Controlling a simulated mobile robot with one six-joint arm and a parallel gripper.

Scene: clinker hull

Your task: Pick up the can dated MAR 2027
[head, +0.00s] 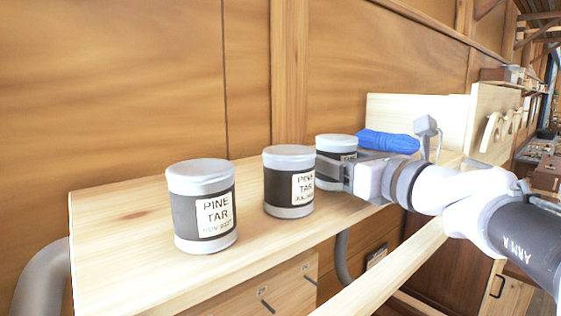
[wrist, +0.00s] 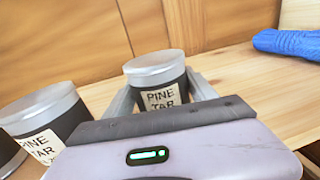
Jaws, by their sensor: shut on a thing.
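Three pine tar cans with grey lids, dark bands and pale labels stand in a row on a wooden shelf. The left can (head: 202,206) has a label that seems to read NOV, its year unclear. The middle can (head: 288,182) has a label starting with JUL or JUN; it also shows in the wrist view (wrist: 45,118). The right can (head: 336,143) is between the fingers of my gripper (head: 335,170). In the wrist view this can (wrist: 158,80) stands upright with a finger on each side, its date hidden behind the gripper body. My gripper is shut on it.
The wooden shelf (head: 125,225) has a free strip along its front edge. A plank wall (head: 150,80) rises close behind the cans.

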